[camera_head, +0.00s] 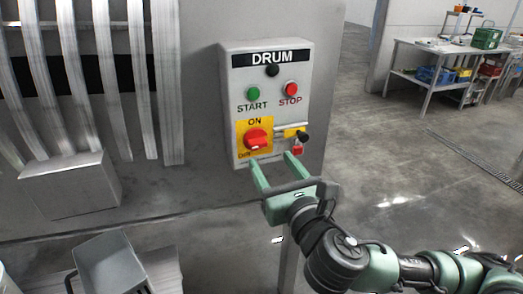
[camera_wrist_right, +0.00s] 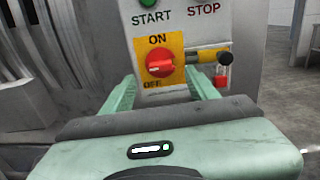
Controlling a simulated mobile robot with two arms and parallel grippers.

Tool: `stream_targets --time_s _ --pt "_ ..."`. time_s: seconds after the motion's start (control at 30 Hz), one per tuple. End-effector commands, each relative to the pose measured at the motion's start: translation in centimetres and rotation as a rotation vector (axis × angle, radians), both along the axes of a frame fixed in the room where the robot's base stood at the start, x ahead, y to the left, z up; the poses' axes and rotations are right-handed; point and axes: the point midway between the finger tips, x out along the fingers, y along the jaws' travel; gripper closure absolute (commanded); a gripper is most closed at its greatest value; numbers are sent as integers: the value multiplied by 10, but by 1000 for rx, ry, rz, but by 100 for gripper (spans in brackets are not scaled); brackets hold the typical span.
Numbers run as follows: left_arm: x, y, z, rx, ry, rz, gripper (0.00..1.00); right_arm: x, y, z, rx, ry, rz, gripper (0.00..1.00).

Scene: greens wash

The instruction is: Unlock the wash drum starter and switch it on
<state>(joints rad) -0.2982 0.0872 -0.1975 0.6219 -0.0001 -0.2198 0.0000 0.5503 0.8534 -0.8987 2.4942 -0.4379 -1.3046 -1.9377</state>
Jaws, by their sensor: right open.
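The grey DRUM starter box (camera_head: 232,68) hangs on the wall in front of me. It has a green START button (camera_head: 253,93) and a red STOP button (camera_head: 291,88). Below them, a red rotary switch (camera_head: 257,139) sits on a yellow ON/OFF plate; its handle looks roughly level, also in the wrist view (camera_wrist_right: 160,64). To its right is a yellow bolt (camera_wrist_right: 205,56) with a black knob (camera_wrist_right: 226,57). A red padlock-like piece (camera_wrist_right: 221,81) hangs below that knob. My right gripper (camera_head: 271,157) is open and empty, its fingers spread just below and around the switch's width.
A small black part (camera_head: 272,71) sits under the DRUM label. Plastic strips hang at the left above a grey box (camera_head: 70,186). A workbench (camera_head: 432,50) with crates stands far back right. The floor between is clear.

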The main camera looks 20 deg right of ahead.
Motion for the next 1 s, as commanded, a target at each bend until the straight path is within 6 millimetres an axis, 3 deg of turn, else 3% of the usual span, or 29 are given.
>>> stream_targets --time_s 0.1,0.4,0.77,0.83,1.0 --pt "-5 -8 -20 -9 6 2 76 19 0 -4 4 -6 -3 41" --pt "-7 -12 -4 -14 10 0 76 62 2 1 6 1 -2 41" --pt "-4 -7 -3 -8 6 -2 76 71 2 -1 7 1 0 41" --pt "-3 -7 -3 -8 4 -1 76 71 2 -1 7 1 0 52" --pt "-2 -6 -3 -8 3 0 76 71 2 -1 7 1 0 99"
